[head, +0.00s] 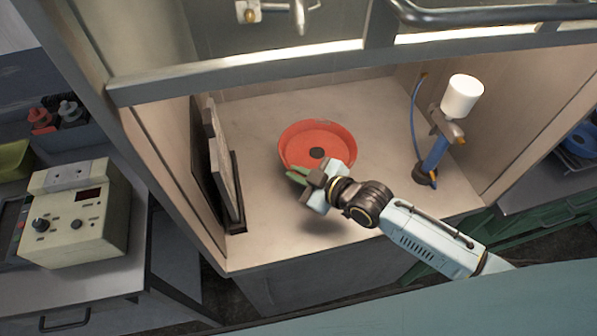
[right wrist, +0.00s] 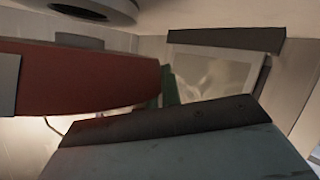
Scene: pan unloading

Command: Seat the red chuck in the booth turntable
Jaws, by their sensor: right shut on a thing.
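The red chuck (head: 330,135) is a round, shallow red dish with a dark round spot in its middle. It is inside the booth in the head view. In the right wrist view the chuck (right wrist: 75,80) is a large dark red shape beside the fingers. I cannot make out the turntable; it may be hidden under the chuck. I cannot tell whether the chuck touches anything below. My left gripper is not in view.
A spray gun with a white cup (head: 462,96) stands on the right of the booth floor (head: 385,120). Dark and grey panels (head: 222,170) lean at the left wall. A control box (head: 75,212) stands outside on the left. The booth's top crossbar (head: 250,78) spans above.

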